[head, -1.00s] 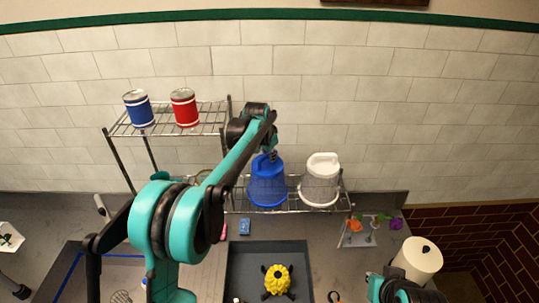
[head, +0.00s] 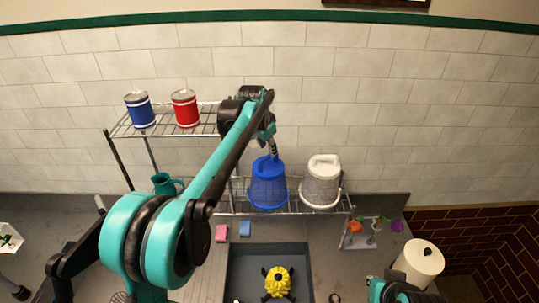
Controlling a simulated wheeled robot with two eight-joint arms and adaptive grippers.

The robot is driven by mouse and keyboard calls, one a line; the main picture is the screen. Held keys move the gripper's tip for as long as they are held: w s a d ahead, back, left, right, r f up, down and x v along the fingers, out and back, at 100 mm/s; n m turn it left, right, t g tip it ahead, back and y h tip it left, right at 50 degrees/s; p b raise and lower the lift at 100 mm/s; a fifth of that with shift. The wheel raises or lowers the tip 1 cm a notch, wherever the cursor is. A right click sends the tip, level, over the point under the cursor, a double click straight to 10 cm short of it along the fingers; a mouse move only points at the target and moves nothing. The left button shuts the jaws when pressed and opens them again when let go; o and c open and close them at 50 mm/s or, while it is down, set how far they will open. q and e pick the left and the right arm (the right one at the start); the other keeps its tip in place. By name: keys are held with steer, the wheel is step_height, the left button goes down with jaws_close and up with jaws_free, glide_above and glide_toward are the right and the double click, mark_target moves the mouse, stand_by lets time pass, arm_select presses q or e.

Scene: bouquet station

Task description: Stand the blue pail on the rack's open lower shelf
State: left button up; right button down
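The blue pail (head: 268,188) stands upright on the lower wire shelf (head: 236,203) of the rack, to the left of the white pail (head: 320,187). It looks narrower at the top, where a raised handle shows. My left gripper (head: 272,148) is right above the handle, pointing down. It is small and partly behind my own arm, so I cannot tell whether its fingers are apart or whether they touch the handle. Of my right arm only a part shows at the bottom right edge; its gripper is out of the picture.
Blue (head: 139,110) and red (head: 185,108) cans stand on the upper shelf. A teal pitcher (head: 165,184) is at the lower left. A grey tray (head: 237,262) with a yellow flower (head: 277,281), sponges (head: 221,233) and a paper roll (head: 419,261) occupy the counter.

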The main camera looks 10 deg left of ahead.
arm_select(q)
steer(key=s+a+r+n+t, duration=0.1)
steer(key=s+r+n, duration=0.1)
steer(key=s, duration=0.7)
steer(key=s+a+r+n, duration=0.1)
steer(key=s+r, duration=0.1)
steer(key=s, duration=0.8)
steer(key=s+f+n, duration=0.2)
steer(key=s+f, duration=0.4)
steer(key=s, duration=0.2)
steer(key=s+f+n+t, duration=0.1)
steer(key=s+f+n, duration=0.1)
steer(key=s+f, duration=0.4)
steer(key=s, duration=0.3)
steer(key=shift+s+a+f+y, duration=0.2)
steer(key=shift+a+f+y, duration=0.1)
step_height(320, 180, down, 29)
steer(key=b, duration=2.9)
steer(key=shift+f+b, duration=0.15)
steer(key=shift+b, duration=0.15)
